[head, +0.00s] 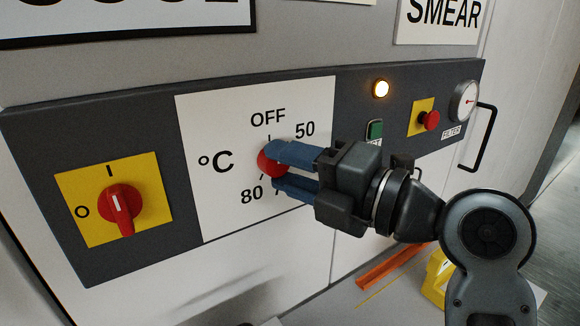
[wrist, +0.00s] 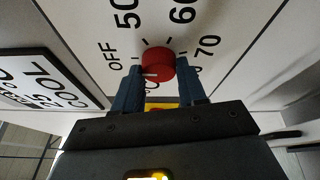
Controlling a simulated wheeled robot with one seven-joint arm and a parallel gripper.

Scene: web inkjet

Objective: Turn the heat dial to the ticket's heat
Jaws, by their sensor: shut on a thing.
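The red round heat dial (head: 266,162) sits on a white °C scale plate (head: 215,200), with OFF, 50 and 80 readable in the head view. My gripper (head: 277,167) reaches in from the right, its two blue fingers shut on the dial from above and below. In the wrist view the dial (wrist: 158,62) lies between the fingertips of my gripper (wrist: 160,80), and 50, 60 and 70 show beyond it. The fingers cover part of the dial, and I cannot tell which mark it points to. I cannot make out a ticket with a heat.
A red rotary switch (head: 121,205) on a yellow plate is left of the scale. A lit lamp (head: 381,89), a green button (head: 375,131), a red knob (head: 430,120) and a filter gauge (head: 465,101) are right. A black handle (head: 487,135) sticks out at far right.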

